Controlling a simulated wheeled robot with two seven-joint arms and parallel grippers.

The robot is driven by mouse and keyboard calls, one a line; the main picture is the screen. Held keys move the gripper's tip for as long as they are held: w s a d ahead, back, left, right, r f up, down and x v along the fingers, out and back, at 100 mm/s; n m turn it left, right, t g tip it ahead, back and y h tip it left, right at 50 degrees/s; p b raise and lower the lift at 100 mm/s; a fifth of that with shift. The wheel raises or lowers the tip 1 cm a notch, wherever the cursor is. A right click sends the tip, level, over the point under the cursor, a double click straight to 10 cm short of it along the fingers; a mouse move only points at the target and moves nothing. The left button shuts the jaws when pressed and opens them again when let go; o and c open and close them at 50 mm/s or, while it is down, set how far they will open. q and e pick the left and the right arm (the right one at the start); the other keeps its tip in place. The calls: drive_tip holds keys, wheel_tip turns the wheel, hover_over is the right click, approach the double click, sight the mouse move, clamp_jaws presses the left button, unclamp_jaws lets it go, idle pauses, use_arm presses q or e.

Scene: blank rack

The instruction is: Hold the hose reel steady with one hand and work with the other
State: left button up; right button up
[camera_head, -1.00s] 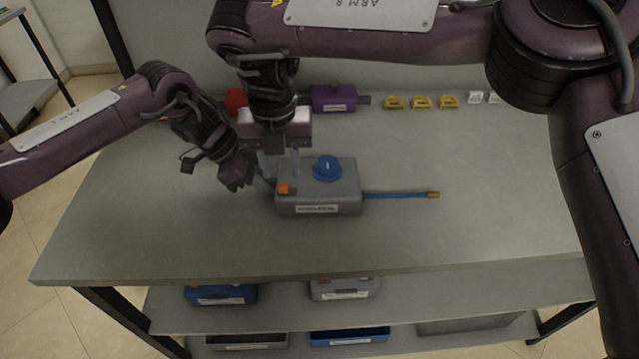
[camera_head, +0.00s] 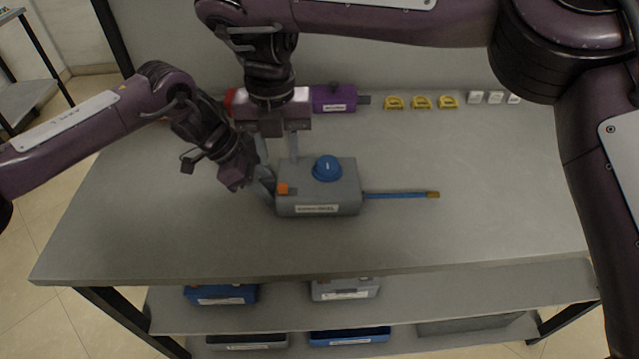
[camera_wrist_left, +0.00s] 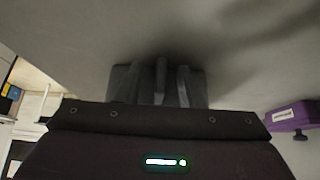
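The hose reel, a grey box (camera_head: 340,205) with a label, stands on the bench in the head view. It has a blue knob (camera_head: 327,168) on top, an orange block (camera_head: 282,188) at its left and a blue hose (camera_head: 395,195) with a brass-coloured tip out to the right. My left gripper (camera_head: 264,182) is at the reel's left end; in the left wrist view its fingers (camera_wrist_left: 160,85) stand on either side of a narrow grey part, and contact is unclear. My right gripper (camera_head: 278,152) points down, fingers apart and empty, above and behind the reel's left part.
A purple device (camera_head: 333,98) and a partly hidden red thing (camera_head: 229,98) stand at the back. Yellow pieces (camera_head: 421,103) and white pieces (camera_head: 495,97) line the back right. Bins (camera_head: 220,294) sit on the lower shelves. The bench's right and front are clear.

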use_arm(q)
drive_tip(key=v, duration=1.2)
use_arm(e)
drive_tip(key=shift+a, duration=0.1)
